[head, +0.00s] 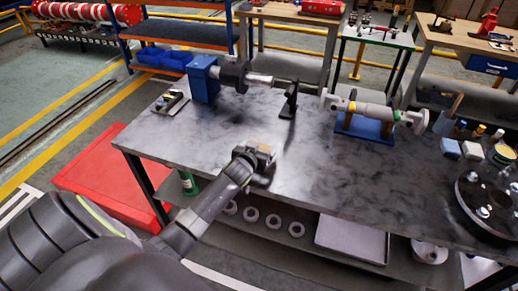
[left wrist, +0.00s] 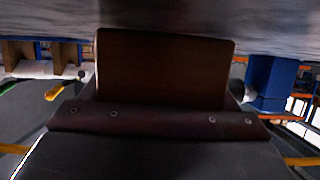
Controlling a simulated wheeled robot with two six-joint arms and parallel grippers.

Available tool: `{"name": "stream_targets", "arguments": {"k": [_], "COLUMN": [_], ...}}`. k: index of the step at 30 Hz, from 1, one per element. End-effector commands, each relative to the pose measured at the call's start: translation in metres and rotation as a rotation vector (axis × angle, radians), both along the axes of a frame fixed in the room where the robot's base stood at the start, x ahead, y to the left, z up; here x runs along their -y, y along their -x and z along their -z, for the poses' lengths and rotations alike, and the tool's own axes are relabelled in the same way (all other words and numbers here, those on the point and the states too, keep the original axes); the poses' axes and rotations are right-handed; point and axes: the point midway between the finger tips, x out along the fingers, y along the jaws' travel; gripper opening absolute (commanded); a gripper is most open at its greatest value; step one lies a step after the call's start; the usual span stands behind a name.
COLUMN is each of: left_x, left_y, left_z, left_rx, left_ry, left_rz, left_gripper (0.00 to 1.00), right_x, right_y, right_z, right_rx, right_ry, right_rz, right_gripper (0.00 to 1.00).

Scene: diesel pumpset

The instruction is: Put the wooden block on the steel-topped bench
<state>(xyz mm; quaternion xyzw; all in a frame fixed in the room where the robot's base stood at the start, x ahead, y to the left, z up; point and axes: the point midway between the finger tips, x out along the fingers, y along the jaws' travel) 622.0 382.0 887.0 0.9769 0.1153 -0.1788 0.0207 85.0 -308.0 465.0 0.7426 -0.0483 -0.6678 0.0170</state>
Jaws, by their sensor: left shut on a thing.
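My left gripper (head: 262,156) reaches in over the near edge of the steel-topped bench (head: 225,140). It is shut on the wooden block (head: 264,148), whose light top shows between the fingers. In the left wrist view the block (left wrist: 165,68) is a dark brown rectangle held at the jaws, and the mottled grey bench top (left wrist: 200,14) lies close to its edge. I cannot tell whether the block touches the bench. My right gripper is out of view.
A blue vise-like fixture (head: 204,80) with a shaft stands behind the gripper. A pump part on a blue stand (head: 365,128) is to the right. A black flanged disc (head: 488,205) sits far right. The bench middle is clear. A red box (head: 105,185) is on the floor.

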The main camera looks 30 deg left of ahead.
Motion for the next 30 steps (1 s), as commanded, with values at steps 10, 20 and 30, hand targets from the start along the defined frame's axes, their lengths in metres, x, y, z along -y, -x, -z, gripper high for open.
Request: {"name": "stream_targets", "arguments": {"k": [10,20,30], "left_x": [0.000,0.000,0.003], "left_y": [0.000,0.000,0.012], "left_z": [0.004,0.005,-0.002], "left_rx": [0.002,0.000,0.000], "left_ry": [0.000,0.001,0.000], "left_rz": [0.001,0.001,0.000], "left_gripper": [0.55,1.00,1.00], "right_x": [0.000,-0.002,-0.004], "right_y": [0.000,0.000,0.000], "right_z": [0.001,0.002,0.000], "right_rx": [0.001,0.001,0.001], "right_ry": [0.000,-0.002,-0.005], "right_rz": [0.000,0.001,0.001], "right_gripper": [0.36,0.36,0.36]}}
